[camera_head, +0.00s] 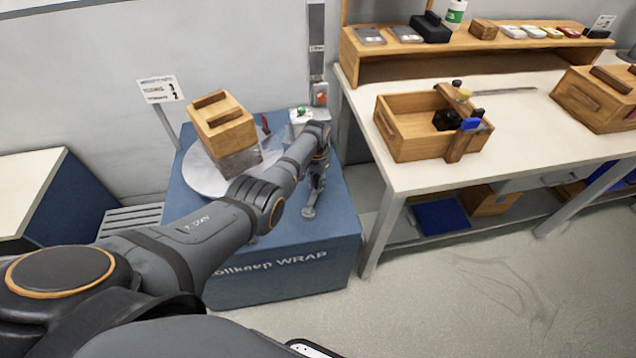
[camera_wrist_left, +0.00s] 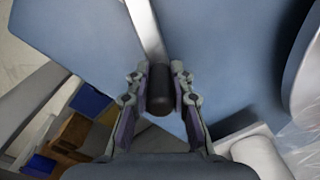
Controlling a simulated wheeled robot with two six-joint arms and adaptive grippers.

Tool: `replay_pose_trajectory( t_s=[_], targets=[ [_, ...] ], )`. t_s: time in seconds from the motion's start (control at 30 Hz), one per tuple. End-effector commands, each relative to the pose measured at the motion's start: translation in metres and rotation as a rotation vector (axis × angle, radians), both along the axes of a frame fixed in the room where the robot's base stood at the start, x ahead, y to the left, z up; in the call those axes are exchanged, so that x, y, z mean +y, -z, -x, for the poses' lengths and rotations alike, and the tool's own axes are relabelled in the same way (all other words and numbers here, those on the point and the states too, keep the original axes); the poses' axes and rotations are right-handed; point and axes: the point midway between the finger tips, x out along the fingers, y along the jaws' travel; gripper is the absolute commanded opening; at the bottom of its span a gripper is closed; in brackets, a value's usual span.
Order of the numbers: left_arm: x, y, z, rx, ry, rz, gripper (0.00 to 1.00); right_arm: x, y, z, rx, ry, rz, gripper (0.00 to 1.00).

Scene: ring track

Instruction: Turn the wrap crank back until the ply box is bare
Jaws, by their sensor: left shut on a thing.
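The ply box (camera_head: 222,122) stands on the pale round turntable (camera_head: 203,180) of the blue wrap station (camera_head: 300,262). Grey, see-through film (camera_head: 240,163) covers its lower part; the upper wood and the slot on top are bare. My left gripper (camera_head: 317,180) points down over the station's right side. In the left wrist view my left gripper (camera_wrist_left: 158,100) is shut on the black knob (camera_wrist_left: 160,88) of the wrap crank, a finger on each side. The pale crank arm (camera_wrist_left: 147,30) runs away from the knob. My right gripper is not in view.
A mast (camera_head: 317,45) rises behind the station, and a sign (camera_head: 160,90) stands at its back left. A workbench (camera_head: 425,178) on the right holds a wooden tote (camera_head: 400,145) and a shelf of goods. Floor is clear in front on the right.

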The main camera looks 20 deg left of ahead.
Motion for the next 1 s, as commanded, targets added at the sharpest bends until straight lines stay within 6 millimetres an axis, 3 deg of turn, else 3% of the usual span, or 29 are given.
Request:
replay_pose_trajectory(
  t_s=[0.57,0.6,0.73,1.0],
  targets=[
    [0.0024,-0.0005,0.0001,0.000,0.001,0.001,0.00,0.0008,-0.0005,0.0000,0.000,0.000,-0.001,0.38],
    [0.0027,-0.0004,0.0001,0.000,0.001,0.000,0.27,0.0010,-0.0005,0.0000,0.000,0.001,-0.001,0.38],
    [0.0027,-0.0001,0.0004,0.001,0.000,0.000,0.44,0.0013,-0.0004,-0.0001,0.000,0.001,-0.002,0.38],
    [0.0024,0.0003,0.0009,0.002,0.001,0.001,0.45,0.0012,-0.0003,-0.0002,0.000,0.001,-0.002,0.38]
  ],
)
